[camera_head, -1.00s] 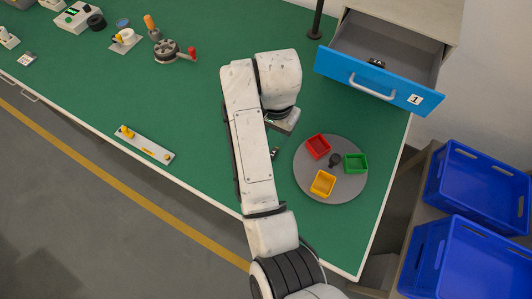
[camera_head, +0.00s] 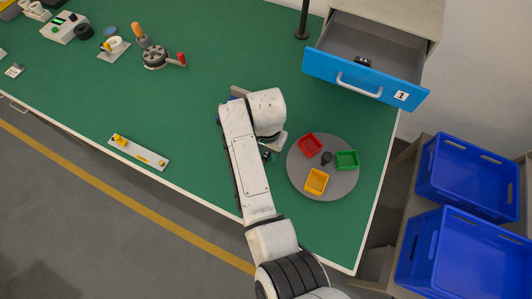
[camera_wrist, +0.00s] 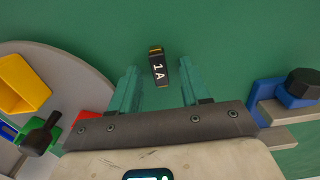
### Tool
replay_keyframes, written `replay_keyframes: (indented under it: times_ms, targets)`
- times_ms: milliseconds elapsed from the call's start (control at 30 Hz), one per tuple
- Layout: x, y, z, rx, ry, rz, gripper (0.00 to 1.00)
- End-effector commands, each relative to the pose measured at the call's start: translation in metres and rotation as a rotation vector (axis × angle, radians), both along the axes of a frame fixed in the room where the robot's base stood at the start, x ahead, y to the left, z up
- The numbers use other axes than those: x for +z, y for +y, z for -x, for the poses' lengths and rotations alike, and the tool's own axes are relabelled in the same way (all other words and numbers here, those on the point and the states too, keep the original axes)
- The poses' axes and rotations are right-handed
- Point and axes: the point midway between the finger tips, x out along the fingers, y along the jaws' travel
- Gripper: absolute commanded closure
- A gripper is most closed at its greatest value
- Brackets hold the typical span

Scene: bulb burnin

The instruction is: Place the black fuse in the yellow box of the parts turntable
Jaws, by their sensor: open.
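The black fuse (camera_wrist: 158,66), marked "1A" with gold bands, lies on the green bench top in the wrist view. My gripper (camera_wrist: 158,72) is open, its two teal fingers on either side of the fuse's near end with gaps visible. In the head view the fuse (camera_head: 265,154) shows as a small dark piece beside my arm, partly hidden. The grey parts turntable (camera_head: 342,188) is to its right, carrying the yellow box (camera_head: 316,181), a red box (camera_head: 310,145) and a green box (camera_head: 346,160). The yellow box also shows in the wrist view (camera_wrist: 22,85) and looks empty.
A dark knob (camera_head: 326,158) stands at the turntable's middle. A blue fixture with a black knob (camera_wrist: 290,92) sits right of my gripper in the wrist view. An open blue-fronted drawer (camera_head: 365,82) holds a dark item. Blue crates (camera_head: 470,175) stand beyond the bench's right edge.

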Motion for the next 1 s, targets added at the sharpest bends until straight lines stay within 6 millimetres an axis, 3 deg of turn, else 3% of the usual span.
replay_keyframes:
  times_ms: [67, 533, 1000]
  targets:
    - [0.0002, 0.0, -0.0001, 0.0, 0.0, 0.0, 0.56]
    - [0.0005, 0.0001, -0.0001, 0.0, 0.0, 0.0, 1.0]
    - [0.004, 0.0002, -0.0007, 0.0, -0.002, 0.0, 1.0]
